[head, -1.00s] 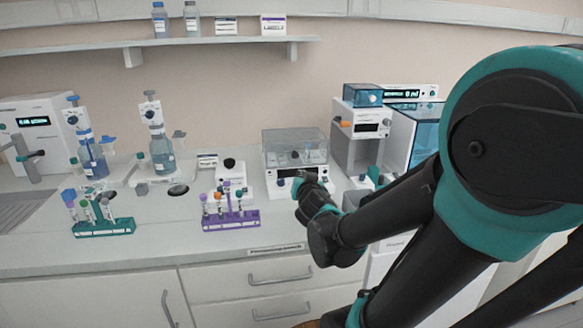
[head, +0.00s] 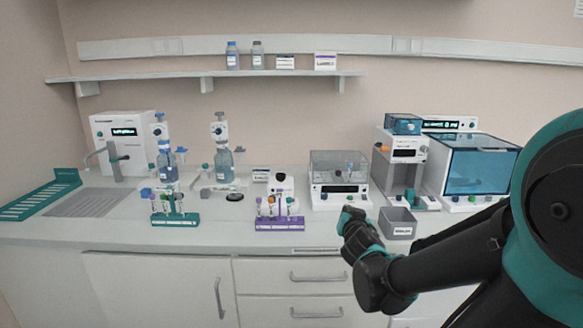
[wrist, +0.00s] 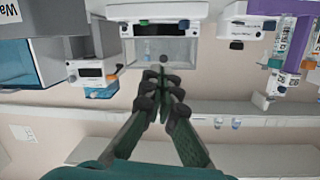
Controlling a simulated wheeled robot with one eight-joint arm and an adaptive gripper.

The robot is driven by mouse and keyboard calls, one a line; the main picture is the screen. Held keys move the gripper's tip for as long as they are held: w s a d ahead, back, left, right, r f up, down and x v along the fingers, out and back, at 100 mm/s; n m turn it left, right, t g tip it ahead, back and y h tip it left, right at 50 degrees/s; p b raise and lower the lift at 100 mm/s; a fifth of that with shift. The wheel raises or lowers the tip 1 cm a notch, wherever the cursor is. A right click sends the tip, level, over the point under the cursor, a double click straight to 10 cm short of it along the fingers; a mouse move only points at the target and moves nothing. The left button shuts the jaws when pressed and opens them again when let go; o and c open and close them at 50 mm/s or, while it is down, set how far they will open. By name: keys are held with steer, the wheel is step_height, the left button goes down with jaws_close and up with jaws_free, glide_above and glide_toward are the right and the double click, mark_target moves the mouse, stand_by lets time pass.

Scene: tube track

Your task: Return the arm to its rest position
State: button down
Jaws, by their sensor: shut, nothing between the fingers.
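My arm reaches in from the right edge of the head view, in front of the bench. That view is upside down, with the bench equipment at the top.
A purple tube rack (head: 280,225) and a green tube rack (head: 175,220) stand near the front edge. Behind are a clear-lidded machine (head: 338,203), a grey bin (head: 398,230) and a blue-windowed cabinet (head: 478,172). A shelf (head: 150,76) holds bottles and boxes.

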steer(key=s+d+f+g+h, duration=0.2)
steer(key=s+d+f+g, duration=0.5)
steer(key=f, duration=0.4)
steer(key=s+a+f+n+g+y, duration=0.3)
steer(key=s+f, duration=0.5)
steer(key=s, duration=0.4)
steer(key=shift+s+a+f+n+g, duration=0.2)
steer(key=shift+s+a+n+g, duration=0.1)
steer(key=shift+a+g, duration=0.75)
steer(key=shift+w, duration=0.15)
